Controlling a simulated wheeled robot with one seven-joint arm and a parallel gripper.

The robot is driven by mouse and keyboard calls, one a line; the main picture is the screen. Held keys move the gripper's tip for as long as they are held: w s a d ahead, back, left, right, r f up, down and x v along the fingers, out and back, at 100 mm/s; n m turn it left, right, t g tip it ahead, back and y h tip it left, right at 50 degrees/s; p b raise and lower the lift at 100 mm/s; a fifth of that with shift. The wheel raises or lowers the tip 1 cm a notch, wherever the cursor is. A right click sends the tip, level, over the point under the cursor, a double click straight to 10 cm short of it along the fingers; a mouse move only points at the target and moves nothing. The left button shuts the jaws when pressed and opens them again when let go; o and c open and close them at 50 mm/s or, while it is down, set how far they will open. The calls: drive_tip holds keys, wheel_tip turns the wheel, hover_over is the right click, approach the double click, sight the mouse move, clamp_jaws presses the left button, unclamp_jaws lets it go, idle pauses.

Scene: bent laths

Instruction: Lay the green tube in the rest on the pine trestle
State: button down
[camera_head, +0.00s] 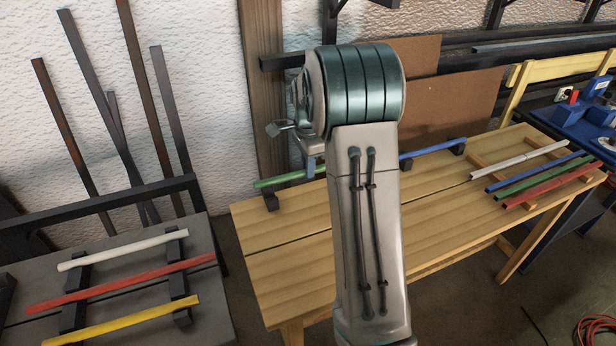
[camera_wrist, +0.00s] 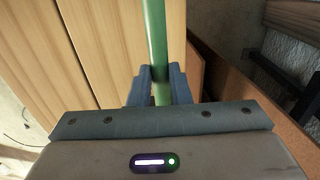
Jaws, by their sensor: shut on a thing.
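The green tube (camera_head: 285,179) lies level over the left back of the pine trestle (camera_head: 345,265). My gripper (camera_head: 312,170) is above it, partly hidden by my arm, with its jaws shut on the tube. In the wrist view, the green tube (camera_wrist: 158,50) runs between the two fingers (camera_wrist: 160,88). A small dark rest block (camera_head: 271,202) is just under the tube's left end; I cannot tell whether they touch. A blue length (camera_head: 432,148) lies in line on the right, over dark blocks (camera_head: 458,149). My arm hides whether it meets the green tube.
White, blue, green and red tubes lie on wooden strips (camera_head: 478,160) at the trestle's right end. White, red and yellow tubes lie on dark supports on a grey table (camera_head: 125,322) at left. A post (camera_head: 264,90) and brown boards (camera_head: 455,105) stand behind. The trestle's front is clear.

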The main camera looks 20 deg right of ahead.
drive_tip(key=shift+f, duration=2)
drive_tip(key=shift+f+b, duration=0.1)
drive_tip(key=shift+b, duration=0.2)
drive_tip(key=shift+f, duration=0.2)
drive_tip(key=c, duration=1.3)
unclamp_jaws()
drive_tip(key=shift+r, duration=0.1)
drive_tip(key=shift+c, duration=0.2)
